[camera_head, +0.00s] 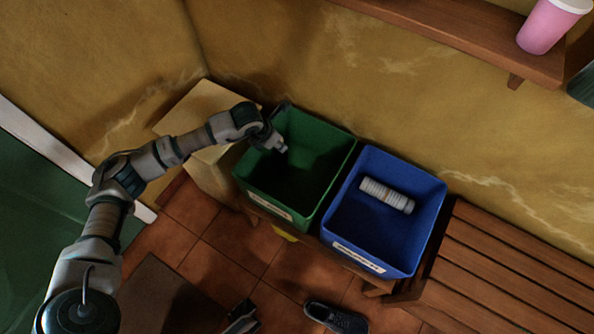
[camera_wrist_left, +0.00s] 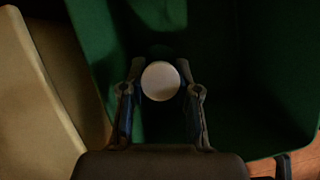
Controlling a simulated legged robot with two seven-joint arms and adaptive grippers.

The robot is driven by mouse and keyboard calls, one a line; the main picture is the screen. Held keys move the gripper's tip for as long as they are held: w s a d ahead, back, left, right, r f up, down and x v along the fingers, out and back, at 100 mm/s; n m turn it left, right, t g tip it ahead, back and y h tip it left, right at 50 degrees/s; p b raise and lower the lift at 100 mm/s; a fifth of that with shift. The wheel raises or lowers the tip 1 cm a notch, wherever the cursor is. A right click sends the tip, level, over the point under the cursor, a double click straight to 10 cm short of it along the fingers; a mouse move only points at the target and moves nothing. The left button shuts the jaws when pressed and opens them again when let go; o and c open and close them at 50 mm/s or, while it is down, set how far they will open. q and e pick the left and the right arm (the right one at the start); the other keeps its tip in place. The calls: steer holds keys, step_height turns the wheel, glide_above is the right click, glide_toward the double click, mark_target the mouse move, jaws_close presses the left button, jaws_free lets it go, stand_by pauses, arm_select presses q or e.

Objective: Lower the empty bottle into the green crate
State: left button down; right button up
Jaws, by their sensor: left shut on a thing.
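The green crate (camera_head: 318,209) stands against the wall, left of the blue crate, with a white label on its front. My left gripper (camera_head: 281,149) reaches over its left side and is at the crate's opening. In the left wrist view my left gripper (camera_wrist_left: 160,72) is shut on the bottle, whose round pale end (camera_wrist_left: 160,81) shows between the two fingers. Green crate walls (camera_wrist_left: 270,60) surround it in that view. The rest of the bottle is hidden below its end. In the head view I cannot make the bottle out.
A blue crate (camera_head: 432,215) holds a white ribbed cylinder (camera_head: 386,195) lying down. A beige box (camera_head: 190,108) stands left of the green crate. A slatted bench (camera_head: 500,270) is at the right. A shoe (camera_head: 336,318) lies on the tiles. A pink cup (camera_head: 545,27) stands on a shelf.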

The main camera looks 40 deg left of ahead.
arm_select(q)
steer(key=shift+f, duration=0.95)
stand_by(0.4)
steer(key=c, duration=0.8)
jaws_free()
steer(key=shift+o, duration=0.2)
steer(key=v, duration=1.1)
steer(key=shift+s+r, duration=0.2)
steer(key=shift+r, duration=0.15)
